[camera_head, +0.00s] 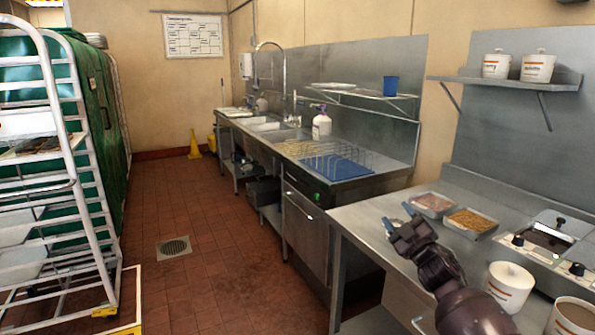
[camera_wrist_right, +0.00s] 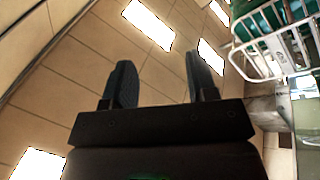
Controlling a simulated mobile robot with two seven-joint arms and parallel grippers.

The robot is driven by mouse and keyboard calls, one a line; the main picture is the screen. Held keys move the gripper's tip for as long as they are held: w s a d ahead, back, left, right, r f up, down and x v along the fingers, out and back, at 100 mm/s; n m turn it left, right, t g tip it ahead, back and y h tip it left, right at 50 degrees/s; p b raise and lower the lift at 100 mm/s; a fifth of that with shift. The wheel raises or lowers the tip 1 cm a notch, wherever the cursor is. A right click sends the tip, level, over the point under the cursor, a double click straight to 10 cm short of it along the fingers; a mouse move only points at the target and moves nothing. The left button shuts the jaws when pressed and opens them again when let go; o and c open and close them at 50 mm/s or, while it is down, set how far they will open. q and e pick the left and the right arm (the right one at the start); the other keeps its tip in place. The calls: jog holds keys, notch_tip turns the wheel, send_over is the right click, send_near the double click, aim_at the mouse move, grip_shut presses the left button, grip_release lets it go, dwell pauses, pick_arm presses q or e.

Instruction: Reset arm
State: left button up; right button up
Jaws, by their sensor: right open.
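My right arm comes in from the lower right in the head view, over the steel counter (camera_head: 372,222). Its gripper (camera_head: 397,219) is open and points up and to the left. In the right wrist view the two dark fingers of the gripper (camera_wrist_right: 163,85) stand apart with nothing between them, and the ceiling shows behind them. My left gripper is not in view.
Two food trays (camera_head: 432,203) (camera_head: 470,221) and several white tubs (camera_head: 510,285) stand on the counter near the right arm. A wall shelf (camera_head: 510,80) is above. A white rack (camera_head: 65,150) stands left. The tiled floor (camera_head: 215,215) between is clear.

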jog(key=w+d+f+m+g+h, duration=0.2)
jog(key=d+f+m+g+h, duration=0.2)
jog(key=f+m+h, duration=0.3)
jog(key=s+f+m+g+y+b, duration=0.1)
jog(key=s+f+m+g+b, duration=0.1)
jog(key=s+f, duration=1.35)
pick_arm(q)
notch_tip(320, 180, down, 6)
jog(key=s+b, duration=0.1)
jog(key=b, duration=0.2)
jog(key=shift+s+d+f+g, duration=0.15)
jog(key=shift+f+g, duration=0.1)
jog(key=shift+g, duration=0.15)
pick_arm(e)
jog(key=s+f+m+g, duration=0.1)
jog(key=s+f, duration=0.3)
jog(key=s, duration=0.6)
jog(key=s+a+f+m+g, duration=0.1)
jog(key=s+f, duration=0.4)
jog(key=s, duration=0.5)
jog(key=s+f+m+g+h, duration=0.1)
jog(key=s+f, duration=0.4)
jog(key=s, duration=0.6)
jog(key=shift+a+f+g, duration=0.25)
jog(key=shift+a+g, duration=0.1)
jog(key=shift+g, duration=0.05)
